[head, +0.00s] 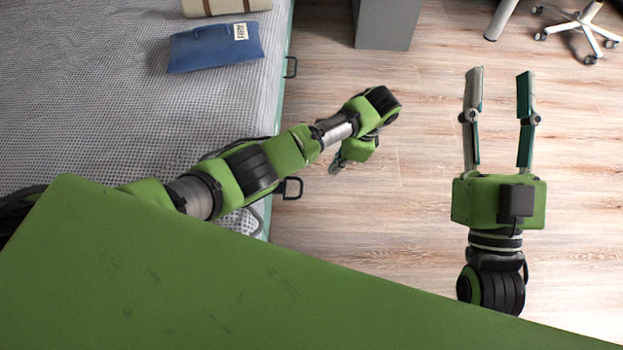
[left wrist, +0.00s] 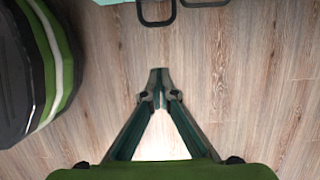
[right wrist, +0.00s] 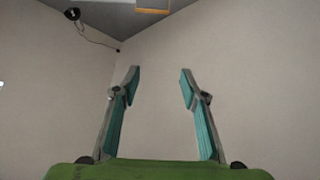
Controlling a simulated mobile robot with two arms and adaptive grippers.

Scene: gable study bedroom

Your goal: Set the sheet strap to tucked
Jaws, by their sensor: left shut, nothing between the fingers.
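The bed (head: 60,110) fills the left of the head view. Two dark loops stick out from its right edge, a far loop (head: 291,67) and a near loop (head: 293,188); I cannot tell which is the sheet strap. My left gripper (head: 334,168) hangs low over the floor, just right of the near loop and partly hidden by my own arm. In the left wrist view its fingertips (left wrist: 158,74) meet with nothing between them, and a dark loop (left wrist: 156,22) shows beyond them, apart. My right gripper (head: 500,72) is open and empty over the floor.
A blue pouch (head: 215,47) and a tan roll (head: 225,6) lie on the bed. A grey cabinet (head: 386,22) and a wheeled chair base (head: 578,24) stand at the back. The wooden floor (head: 400,220) between is clear.

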